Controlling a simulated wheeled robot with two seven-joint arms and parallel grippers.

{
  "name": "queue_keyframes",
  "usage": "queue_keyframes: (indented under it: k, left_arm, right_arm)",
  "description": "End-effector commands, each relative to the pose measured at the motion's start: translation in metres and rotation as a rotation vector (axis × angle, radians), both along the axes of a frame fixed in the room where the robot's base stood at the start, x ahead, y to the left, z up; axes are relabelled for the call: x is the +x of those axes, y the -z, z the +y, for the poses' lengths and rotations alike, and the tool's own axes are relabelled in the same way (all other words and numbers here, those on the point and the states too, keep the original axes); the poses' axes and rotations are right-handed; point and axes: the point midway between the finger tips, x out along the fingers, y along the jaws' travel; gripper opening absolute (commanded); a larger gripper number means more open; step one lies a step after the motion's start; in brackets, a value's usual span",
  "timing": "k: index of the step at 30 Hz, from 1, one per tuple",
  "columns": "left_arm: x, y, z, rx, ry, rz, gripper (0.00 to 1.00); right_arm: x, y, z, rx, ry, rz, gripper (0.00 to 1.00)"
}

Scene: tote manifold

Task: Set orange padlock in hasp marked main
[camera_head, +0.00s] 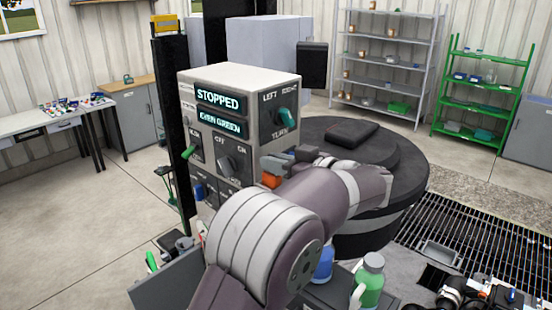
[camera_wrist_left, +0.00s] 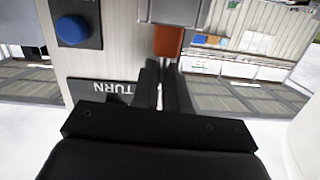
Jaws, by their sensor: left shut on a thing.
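My left gripper (camera_head: 275,163) is at the lower right of the grey control box's front. It is shut on the orange padlock (camera_head: 271,180), which shows just below the fingers. In the left wrist view the orange padlock (camera_wrist_left: 168,42) sits at the tips of the closed fingers (camera_wrist_left: 166,82), with a grey part next to it at the picture's top. I cannot tell whether the padlock touches a hasp. The control box (camera_head: 240,76) reads STOPPED and EVEN GREEN. No hasp marked main can be made out; my arm hides the box's lower right.
The box carries a teal TURN knob (camera_head: 285,115), an off/on knob (camera_head: 226,162) and a green lever (camera_head: 188,153). A black round turntable (camera_head: 405,165) stands close behind my arm. Green (camera_head: 369,283) and blue (camera_head: 323,264) bottles stand below my arm.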

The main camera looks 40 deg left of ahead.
Motion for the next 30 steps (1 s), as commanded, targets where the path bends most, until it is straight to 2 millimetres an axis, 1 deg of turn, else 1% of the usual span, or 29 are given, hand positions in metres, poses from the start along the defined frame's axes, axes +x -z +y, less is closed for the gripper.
queue_keyframes:
  k: [3,11,12,14,15,22,24,26,29,30]
  left_arm:
    - [0.000,0.003,0.000,0.000,0.000,0.000,0.00]
    - [0.000,0.003,0.000,0.000,0.000,0.000,0.00]
    - [0.000,0.003,0.000,0.000,0.000,0.000,0.20]
    - [0.000,0.003,0.000,0.000,0.000,0.000,0.39]
    - [0.000,0.003,0.000,0.000,0.000,0.000,0.43]
    - [0.000,0.004,0.000,0.000,0.000,0.000,0.43]
    - [0.000,0.004,-0.004,0.001,0.001,-0.001,0.43]
    - [0.000,0.005,-0.012,0.001,0.004,-0.004,0.43]
    - [-0.001,0.006,-0.035,-0.001,0.006,-0.004,0.43]
    - [-0.002,0.005,-0.047,0.000,0.007,-0.003,0.43]
  right_arm:
    - [0.000,0.002,0.000,0.000,0.000,0.000,0.79]
    - [0.000,0.002,0.000,0.000,0.000,0.000,0.79]
    - [0.000,0.002,0.000,0.000,0.000,0.000,0.79]
    - [0.000,0.002,0.000,0.000,0.000,0.000,0.79]
    - [0.000,0.002,0.000,0.000,0.000,0.000,0.79]
    - [0.000,0.002,0.000,0.000,0.000,0.000,0.79]
    - [0.000,0.005,0.000,0.000,0.000,0.000,0.79]
    - [0.000,0.011,0.000,0.000,0.000,0.000,0.79]
    - [0.000,0.026,0.000,0.000,0.000,0.000,0.79]
    - [0.000,0.031,0.000,0.000,0.000,0.000,0.79]
